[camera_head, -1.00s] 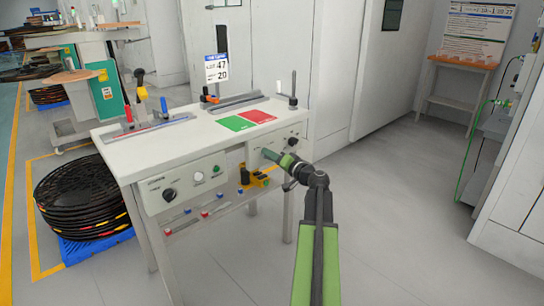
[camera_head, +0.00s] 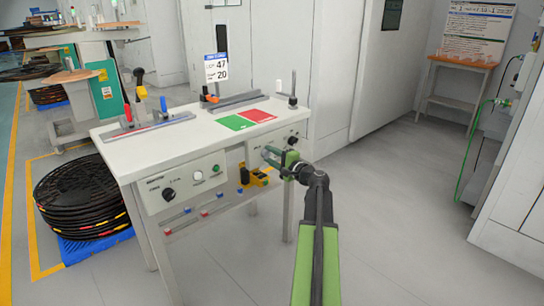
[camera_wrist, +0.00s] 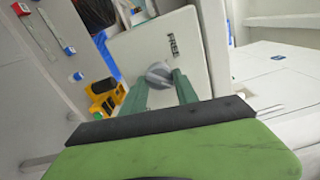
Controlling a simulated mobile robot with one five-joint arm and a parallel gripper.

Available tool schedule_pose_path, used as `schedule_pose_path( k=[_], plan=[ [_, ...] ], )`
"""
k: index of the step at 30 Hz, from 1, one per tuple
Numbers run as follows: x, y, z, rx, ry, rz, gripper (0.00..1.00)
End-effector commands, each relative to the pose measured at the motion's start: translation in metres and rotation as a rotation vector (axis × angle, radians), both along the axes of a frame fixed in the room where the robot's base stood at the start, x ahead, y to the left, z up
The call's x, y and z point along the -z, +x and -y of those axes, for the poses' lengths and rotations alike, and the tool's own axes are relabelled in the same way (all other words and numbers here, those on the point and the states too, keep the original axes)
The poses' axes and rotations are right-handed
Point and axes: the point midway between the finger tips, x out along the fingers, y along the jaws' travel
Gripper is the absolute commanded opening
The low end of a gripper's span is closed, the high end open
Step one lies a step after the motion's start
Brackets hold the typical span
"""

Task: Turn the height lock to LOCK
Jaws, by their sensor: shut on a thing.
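Which way the knob points is not clear.
A yellow and black device (camera_head: 256,177) hangs below the panel. Green and red mats (camera_head: 250,119) lie on the bench top (camera_head: 170,140). Floor to the right is clear.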

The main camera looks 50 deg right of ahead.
Motion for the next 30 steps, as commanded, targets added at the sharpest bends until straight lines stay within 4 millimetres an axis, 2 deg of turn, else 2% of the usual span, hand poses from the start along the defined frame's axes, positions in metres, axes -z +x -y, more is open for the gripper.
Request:
schedule_pose_path(
  k=[9,24,25,30],
  plan=[
    [0.0016,-0.0006,-0.0025,-0.006,0.102,0.004,0.00],
    [0.0015,-0.0009,-0.0018,-0.004,0.120,0.006,0.00],
    [0.0015,-0.0009,-0.0017,-0.004,0.120,0.006,0.37],
    [0.0011,-0.0008,-0.0009,-0.002,0.120,0.007,0.57]
  ],
)
